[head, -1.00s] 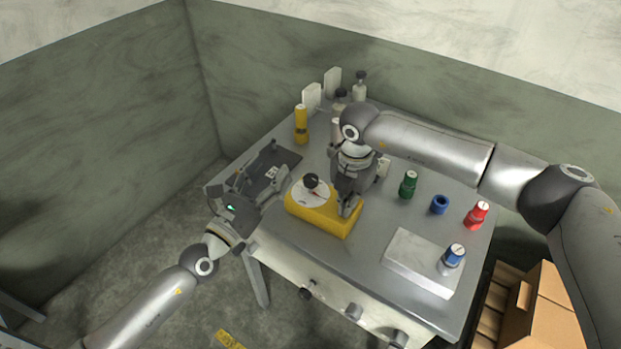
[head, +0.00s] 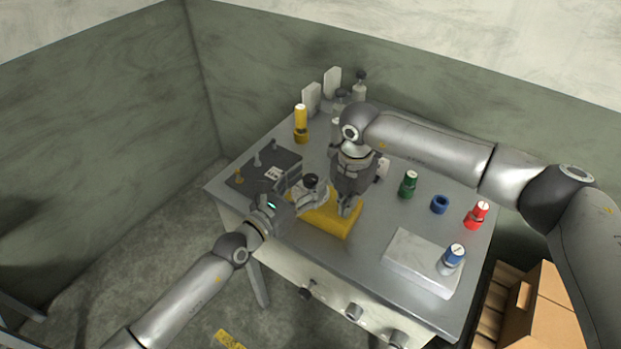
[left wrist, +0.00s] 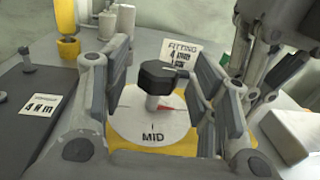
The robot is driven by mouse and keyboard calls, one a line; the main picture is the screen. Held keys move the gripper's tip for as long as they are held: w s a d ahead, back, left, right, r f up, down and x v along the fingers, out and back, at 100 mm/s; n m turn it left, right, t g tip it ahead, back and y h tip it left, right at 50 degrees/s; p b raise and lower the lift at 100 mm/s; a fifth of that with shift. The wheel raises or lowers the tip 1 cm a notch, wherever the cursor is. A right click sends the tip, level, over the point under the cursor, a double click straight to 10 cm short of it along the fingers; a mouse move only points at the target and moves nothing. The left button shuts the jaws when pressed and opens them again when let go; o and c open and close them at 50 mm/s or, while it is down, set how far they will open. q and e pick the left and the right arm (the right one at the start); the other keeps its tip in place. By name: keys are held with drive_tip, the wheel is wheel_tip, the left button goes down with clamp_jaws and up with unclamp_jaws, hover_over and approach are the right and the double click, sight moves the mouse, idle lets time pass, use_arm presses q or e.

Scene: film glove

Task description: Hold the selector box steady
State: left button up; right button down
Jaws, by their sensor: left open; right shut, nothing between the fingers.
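The yellow selector box (head: 328,222) sits near the table's front left. Its round white dial (left wrist: 150,132) reads MID at the near side, with a red pointer toward the right. The black knob (head: 311,181) stands up from the dial. My left gripper (head: 310,191) is open, its fingers on either side of the knob (left wrist: 158,78); in the left wrist view gaps show between knob and pads. It hides most of the dial in the head view. My right gripper (head: 346,208) is shut and points down at the box's right part; I cannot tell whether it touches.
A dark plate (head: 262,168) with small pegs lies left of the box. Green (head: 408,184), blue (head: 440,204) and red (head: 477,214) parts stand to the right. A pale block (head: 412,262) and blue-topped bottle (head: 453,257) are at front right. A yellow bottle (head: 301,122) stands behind.

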use_arm(q)
drive_tip(key=shift+x, duration=0.85)
use_arm(e)
drive_tip(key=shift+s+d+f, duration=0.1)
drive_tip(key=shift+s+f, duration=0.1)
drive_tip(key=shift+f, duration=0.15)
use_arm(q)
drive_tip(key=shift+c, duration=0.2)
drive_tip(key=c, duration=1)
drive_tip(key=shift+s+d+r+n, duration=0.1)
drive_tip(key=shift+d+r+n, duration=0.1)
drive_tip(key=shift+n, duration=0.1)
drive_tip(key=shift+r+t+y, duration=0.1)
drive_tip(key=shift+t+y, duration=0.4)
drive_tip(key=shift+y, duration=0.2)
drive_tip(key=shift+a+f+n+y, duration=0.15)
drive_tip(key=shift+f+n+y, duration=0.15)
drive_tip(key=shift+n, duration=0.1)
drive_tip(key=o, duration=1)
drive_tip(key=shift+a, duration=0.1)
drive_tip(key=shift+o, duration=0.2)
